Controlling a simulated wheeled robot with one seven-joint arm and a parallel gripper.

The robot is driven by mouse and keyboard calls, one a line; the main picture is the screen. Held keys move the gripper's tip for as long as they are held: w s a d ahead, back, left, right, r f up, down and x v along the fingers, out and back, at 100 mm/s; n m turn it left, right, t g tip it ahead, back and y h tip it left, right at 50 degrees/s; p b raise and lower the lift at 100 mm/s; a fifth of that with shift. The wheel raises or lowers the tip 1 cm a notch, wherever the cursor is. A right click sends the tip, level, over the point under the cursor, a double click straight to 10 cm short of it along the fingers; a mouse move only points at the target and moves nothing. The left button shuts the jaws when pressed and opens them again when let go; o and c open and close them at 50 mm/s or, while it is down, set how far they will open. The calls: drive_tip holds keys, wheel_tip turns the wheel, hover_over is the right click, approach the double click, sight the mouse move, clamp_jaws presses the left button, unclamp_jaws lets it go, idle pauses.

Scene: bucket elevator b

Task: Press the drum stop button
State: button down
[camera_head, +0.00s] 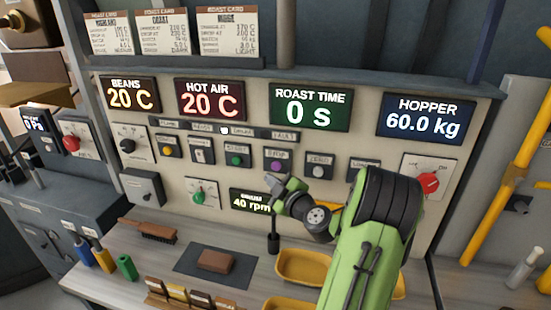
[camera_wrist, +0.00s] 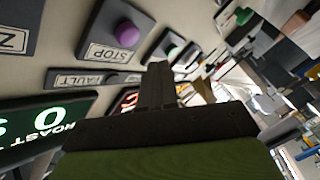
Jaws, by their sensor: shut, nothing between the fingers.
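The stop button is a purple round button (camera_head: 276,166) on a dark plate on the upright control panel. It also shows in the wrist view (camera_wrist: 127,34), above a "STOP" label. My gripper (camera_wrist: 158,72) is shut and empty, with its fingers together and pointing towards the panel. In the wrist view the fingertips are to the lower right of the purple button and apart from it. In the head view my gripper (camera_head: 270,179) is just below the button, and its fingertips are small and hard to make out.
A green button (camera_head: 236,160) is left of the purple one and a white button (camera_head: 319,167) is right. A drum display (camera_head: 252,202) reads 40 rpm, partly covered by my arm. A red knob (camera_head: 428,183) is at right. Yellow trays (camera_head: 305,281) and a brush (camera_head: 150,230) lie below.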

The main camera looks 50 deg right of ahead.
sight(276, 166)
drive_tip(key=shift+w+d+b, duration=0.2)
drive_tip(key=shift+w+d, duration=0.15)
drive_tip(key=shift+d, duration=0.3)
drive_tip(key=shift+w+d+b, duration=0.15)
drive_tip(key=shift+w+d, duration=0.2)
drive_tip(key=shift+d, duration=0.25)
drive_tip(key=shift+d, duration=0.1)
idle(1.0)
drive_tip(key=shift+w+d+b, duration=0.15)
drive_tip(key=shift+d+b, duration=0.1)
drive_tip(key=shift+b, duration=0.25)
drive_tip(key=shift+w+d, duration=0.2)
drive_tip(key=shift+d, duration=0.2)
idle(0.3)
drive_tip(key=shift+b, duration=0.3)
drive_tip(key=shift+s+a+b, duration=0.4)
drive_tip(key=shift+a+b, duration=0.35)
drive_tip(key=shift+b, duration=0.3)
